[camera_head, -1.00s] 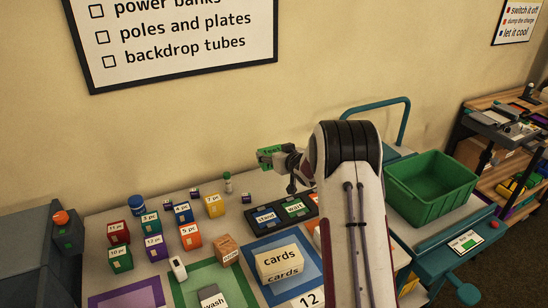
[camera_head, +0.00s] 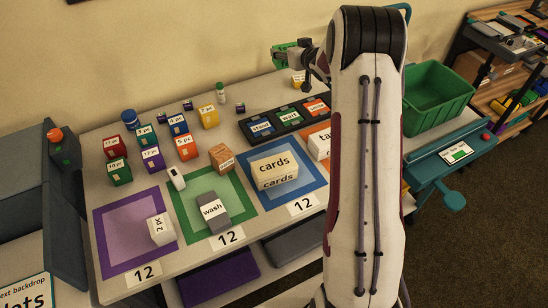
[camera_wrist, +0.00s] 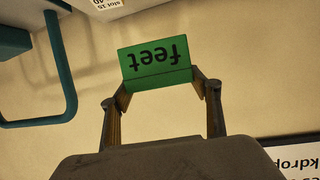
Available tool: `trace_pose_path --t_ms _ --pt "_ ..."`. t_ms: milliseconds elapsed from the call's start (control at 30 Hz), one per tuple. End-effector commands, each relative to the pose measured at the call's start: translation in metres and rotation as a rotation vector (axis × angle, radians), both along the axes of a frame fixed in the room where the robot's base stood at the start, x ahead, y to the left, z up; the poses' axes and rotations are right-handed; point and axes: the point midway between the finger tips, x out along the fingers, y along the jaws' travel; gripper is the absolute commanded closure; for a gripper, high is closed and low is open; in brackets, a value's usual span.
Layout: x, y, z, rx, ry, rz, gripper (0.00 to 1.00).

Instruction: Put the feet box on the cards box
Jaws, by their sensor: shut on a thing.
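The feet box (camera_wrist: 155,60) is green with its name printed on it. In the wrist view it sits between the two fingers of my gripper (camera_wrist: 160,90), which is shut on it. In the head view the feet box (camera_head: 284,56) is held up in the air near the wall, beyond the back of the table. The cards box (camera_head: 274,168) is a cream box on the blue square mat (camera_head: 312,183), to the lower left of my gripper (camera_head: 297,55). Its top is bare.
A grey wash box (camera_head: 211,209) stands on the green mat, left of the cards box. A wooden block (camera_head: 222,158) and a labelled white box (camera_head: 320,145) stand nearby. A black tray (camera_head: 286,118) lies behind. Several small coloured boxes fill the back left.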

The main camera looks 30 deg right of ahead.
Motion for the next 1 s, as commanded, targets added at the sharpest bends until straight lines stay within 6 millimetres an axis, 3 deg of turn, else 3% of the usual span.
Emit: trace_pose_path --t_ms 67,200,467,667,1000 --pt "-0.019 -0.019 0.012 -0.002 -0.002 -0.009 0.66" --pt "-0.045 -0.03 0.023 -0.002 -0.001 0.015 0.66" --pt "-0.096 -0.028 0.036 0.0 0.0 0.112 0.66" --pt "-0.141 -0.005 0.04 0.001 0.001 0.238 0.66" --pt "-0.221 0.075 0.033 0.002 0.001 0.521 0.66"
